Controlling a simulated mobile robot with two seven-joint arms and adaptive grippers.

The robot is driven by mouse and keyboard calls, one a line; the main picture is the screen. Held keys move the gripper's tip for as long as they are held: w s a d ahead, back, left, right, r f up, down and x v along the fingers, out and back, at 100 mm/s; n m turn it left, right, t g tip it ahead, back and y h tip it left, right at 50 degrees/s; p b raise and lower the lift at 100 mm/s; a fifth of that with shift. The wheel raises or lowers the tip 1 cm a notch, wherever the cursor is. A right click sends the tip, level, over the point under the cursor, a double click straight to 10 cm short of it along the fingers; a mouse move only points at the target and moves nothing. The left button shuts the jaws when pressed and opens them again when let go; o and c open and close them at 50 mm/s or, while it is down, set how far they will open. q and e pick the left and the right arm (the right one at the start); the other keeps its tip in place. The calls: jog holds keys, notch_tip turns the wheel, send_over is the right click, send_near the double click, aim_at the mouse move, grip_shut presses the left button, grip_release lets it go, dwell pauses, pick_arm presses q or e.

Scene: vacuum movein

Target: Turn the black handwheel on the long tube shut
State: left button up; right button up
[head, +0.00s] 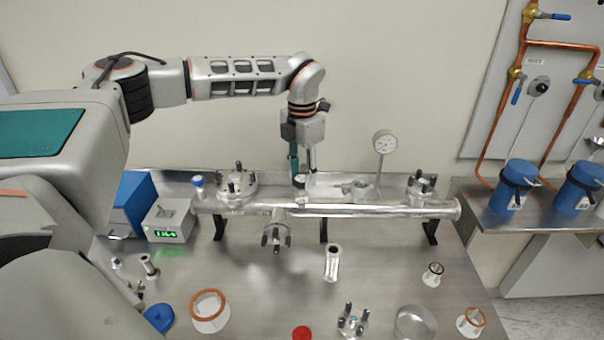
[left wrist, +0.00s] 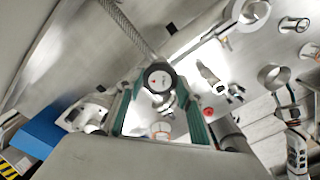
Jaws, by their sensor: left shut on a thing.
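The long metal tube (head: 360,211) lies across the bench on dark stands. The handwheel (left wrist: 158,77) has a black rim and a pale face with a small red mark. It sits on top of the tube near its middle, where the head view shows it small and partly covered by the fingers. My left gripper (head: 302,172) points straight down over it. In the left wrist view the two teal fingers of my left gripper (left wrist: 160,84) close on the rim from both sides.
A dial gauge (head: 384,142) stands up from the tube right of my left gripper. Clamped flanges (head: 236,185) stand at the left. A digital readout box (head: 169,221) sits at the bench's left. Loose rings, a red cap (head: 301,333) and fittings lie in front.

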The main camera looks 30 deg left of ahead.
pick_arm(q)
jog(key=m, duration=1.4)
jog(key=shift+m, duration=0.3)
jog(key=m, duration=0.3)
jog(key=shift+m, duration=0.3)
jog(key=m, duration=0.3)
jog(key=shift+m, duration=0.3)
jog(key=m, duration=0.6)
jog(key=shift+m, duration=0.3)
